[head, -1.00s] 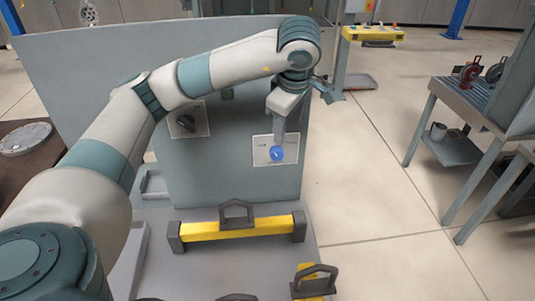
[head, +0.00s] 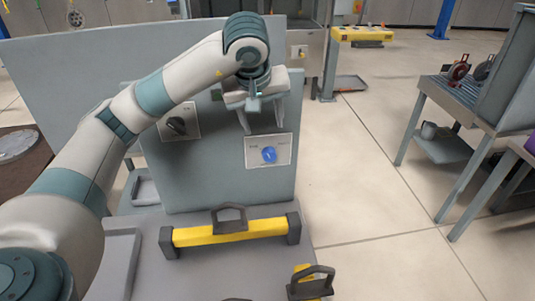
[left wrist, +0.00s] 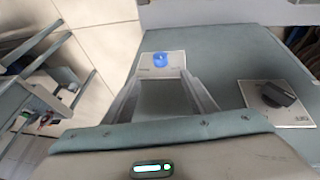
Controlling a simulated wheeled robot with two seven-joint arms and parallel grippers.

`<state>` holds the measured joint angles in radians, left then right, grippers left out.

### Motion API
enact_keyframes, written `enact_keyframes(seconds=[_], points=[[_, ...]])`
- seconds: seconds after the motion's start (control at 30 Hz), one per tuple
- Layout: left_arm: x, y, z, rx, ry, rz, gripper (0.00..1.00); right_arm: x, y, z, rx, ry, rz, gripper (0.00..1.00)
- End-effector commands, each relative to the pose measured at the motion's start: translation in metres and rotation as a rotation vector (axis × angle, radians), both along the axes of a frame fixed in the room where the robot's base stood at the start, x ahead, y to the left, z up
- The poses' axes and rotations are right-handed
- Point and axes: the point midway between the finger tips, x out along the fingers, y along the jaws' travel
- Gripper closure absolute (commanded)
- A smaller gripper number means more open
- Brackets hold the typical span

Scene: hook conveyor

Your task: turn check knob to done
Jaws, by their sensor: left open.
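A blue knob (head: 269,155) sits on a white label plate (head: 283,143) on the grey upright panel, right of its middle. It also shows in the left wrist view (left wrist: 161,59). A black knob (head: 177,125) sits on a second plate further left, and it also shows in the left wrist view (left wrist: 279,94). My left gripper (head: 262,131) is open and empty in front of the panel, its fingertips just above the blue knob's plate and apart from the knob. The plate lettering is too small to read. My right gripper is not in view.
A yellow bar with dark ends (head: 188,238) lies on the grey base below the panel. A second yellow piece with a dark handle (head: 311,282) is nearer. A grey table (head: 455,97) stands at the right. Open floor lies between.

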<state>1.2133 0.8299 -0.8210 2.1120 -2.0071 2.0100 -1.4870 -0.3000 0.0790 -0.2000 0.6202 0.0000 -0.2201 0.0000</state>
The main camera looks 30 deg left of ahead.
Motion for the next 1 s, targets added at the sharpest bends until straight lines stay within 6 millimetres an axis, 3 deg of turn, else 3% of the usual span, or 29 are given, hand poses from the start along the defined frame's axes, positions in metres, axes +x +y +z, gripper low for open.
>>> enact_keyframes(seconds=[0.47, 1.0], points=[[0.005, 0.001, -0.011, -0.002, 0.001, 0.001, 0.48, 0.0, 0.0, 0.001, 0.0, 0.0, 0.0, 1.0], [0.028, 0.007, -0.067, -0.004, 0.006, 0.003, 0.48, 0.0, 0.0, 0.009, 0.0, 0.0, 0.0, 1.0]])
